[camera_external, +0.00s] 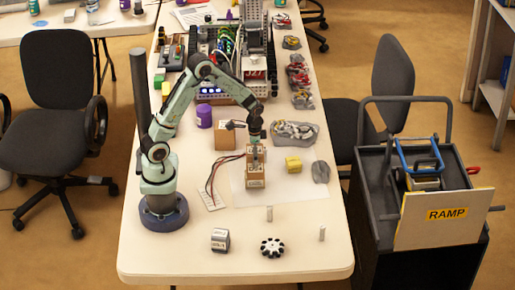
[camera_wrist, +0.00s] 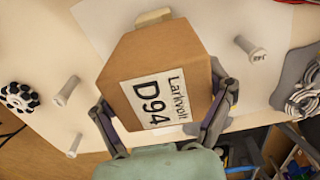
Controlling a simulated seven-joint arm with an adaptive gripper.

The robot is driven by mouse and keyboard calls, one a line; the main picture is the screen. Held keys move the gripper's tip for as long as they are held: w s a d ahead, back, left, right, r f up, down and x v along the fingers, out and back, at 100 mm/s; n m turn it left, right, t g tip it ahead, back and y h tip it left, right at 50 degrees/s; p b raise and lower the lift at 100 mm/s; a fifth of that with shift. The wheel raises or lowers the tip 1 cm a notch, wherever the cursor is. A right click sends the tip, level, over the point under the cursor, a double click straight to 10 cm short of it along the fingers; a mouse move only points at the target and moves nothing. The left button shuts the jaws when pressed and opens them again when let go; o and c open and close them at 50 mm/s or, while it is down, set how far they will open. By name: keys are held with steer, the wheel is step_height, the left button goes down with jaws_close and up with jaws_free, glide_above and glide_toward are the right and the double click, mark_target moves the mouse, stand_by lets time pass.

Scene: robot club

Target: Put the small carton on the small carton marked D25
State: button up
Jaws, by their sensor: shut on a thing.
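My gripper (camera_external: 256,144) is shut on a small brown carton, one finger on each side of it. In the wrist view the held carton (camera_wrist: 158,72) shows a white label reading "Larkvolt D94", between my fingertips (camera_wrist: 163,100). In the external view the held carton (camera_external: 257,154) is directly above another small carton (camera_external: 256,180), which stands on a pale sheet. I cannot tell whether the two touch. The lower carton's label is too small to read. A further brown carton (camera_external: 225,138) stands to the left, behind them.
A yellow block (camera_external: 293,164) and a grey piece (camera_external: 320,172) lie to the right. A wheel (camera_external: 272,247), a grey block (camera_external: 220,240) and short posts (camera_external: 269,213) stand in front. A purple jar (camera_external: 204,116) and red-black wires (camera_external: 213,180) are on the left.

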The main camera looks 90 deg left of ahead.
steer(key=shift+f, duration=0.2)
steer(key=o, duration=1.1)
steer(key=shift+r, duration=0.1)
step_height(320, 180, up, 12)
steer(key=shift+r, duration=0.15)
steer(key=s+d+r, duration=0.1)
steer(key=s+d, duration=0.5)
steer(key=s, duration=0.3)
steer(key=s+d+r+n, duration=0.1)
steer(key=s+d, duration=0.6)
steer(key=s, duration=0.2)
steer(key=shift+s+y, duration=0.2)
steer(key=shift+y, duration=0.2)
steer(key=shift+r, duration=0.1)
